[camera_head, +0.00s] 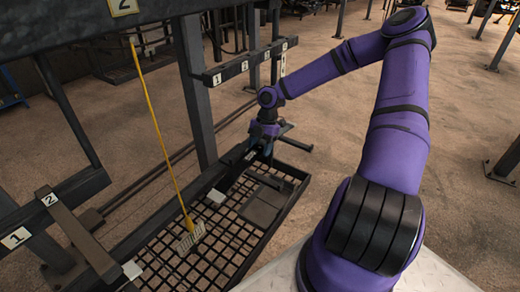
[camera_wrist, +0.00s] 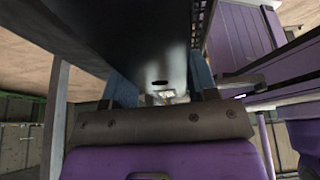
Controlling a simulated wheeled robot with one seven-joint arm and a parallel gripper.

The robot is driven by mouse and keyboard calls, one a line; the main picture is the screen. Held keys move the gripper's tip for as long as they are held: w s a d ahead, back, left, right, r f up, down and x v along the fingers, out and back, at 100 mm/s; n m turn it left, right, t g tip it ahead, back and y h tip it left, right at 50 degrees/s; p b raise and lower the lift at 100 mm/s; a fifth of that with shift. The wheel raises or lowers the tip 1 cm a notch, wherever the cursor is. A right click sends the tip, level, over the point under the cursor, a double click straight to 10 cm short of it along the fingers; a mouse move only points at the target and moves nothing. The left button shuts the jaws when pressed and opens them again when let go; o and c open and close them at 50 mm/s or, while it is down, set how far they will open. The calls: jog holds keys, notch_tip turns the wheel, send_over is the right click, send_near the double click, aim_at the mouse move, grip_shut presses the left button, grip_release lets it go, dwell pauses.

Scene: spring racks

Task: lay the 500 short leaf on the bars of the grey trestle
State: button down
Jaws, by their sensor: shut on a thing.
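My gripper (camera_head: 263,143) is low beside the dark rack, at the far end of the mesh tray, in the head view. In the wrist view its two blue-grey fingers (camera_wrist: 160,88) are shut on a long dark flat leaf (camera_wrist: 155,45) with a small slot near its end. No marking on the leaf is readable, so I cannot tell whether it is the 500 short leaf. In the head view the leaf is hard to separate from the dark bars around the gripper. I cannot tell which frame is the grey trestle.
A black mesh tray (camera_head: 284,205) holds a dark flat plate (camera_head: 263,205). A yellow cord (camera_head: 158,125) hangs with a pale tag (camera_head: 190,238). Rack arms labelled 1 and 2 stand at upper middle (camera_head: 232,72) and lower left (camera_head: 30,228). Open brown floor lies behind.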

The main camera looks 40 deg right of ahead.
jog(key=shift+r, duration=1.35)
jog(key=s+d, duration=0.3)
jog(key=s, duration=0.5)
jog(key=s+d, duration=0.3)
jog(key=s, duration=0.6)
jog(key=shift+r, duration=0.4)
jog(key=c, duration=1)
grip_release()
jog(key=c, duration=0.5)
